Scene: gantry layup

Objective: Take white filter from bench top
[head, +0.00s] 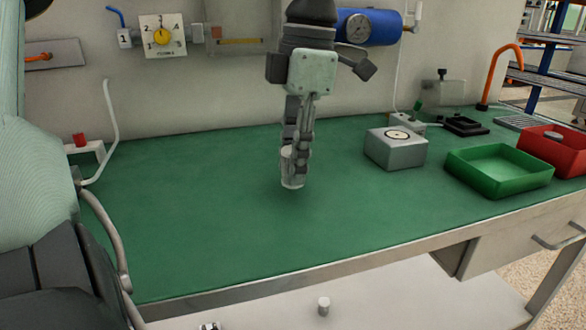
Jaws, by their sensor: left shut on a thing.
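A small white cylinder, which looks like the white filter (292,182), is at the fingertips of my left gripper (294,162). The gripper points down and is shut on it, with the fingers covering part of its side. The filter is upright and at or just above the green bench top (200,220); I cannot tell whether it touches. My right gripper is not in view.
A grey box (396,150) with a round top plate, a green tray (499,171) and a red bin (554,149) stand at the right. A dial panel (162,36) and a blue cylinder (369,27) are on the back wall. The bench's left and front middle are clear.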

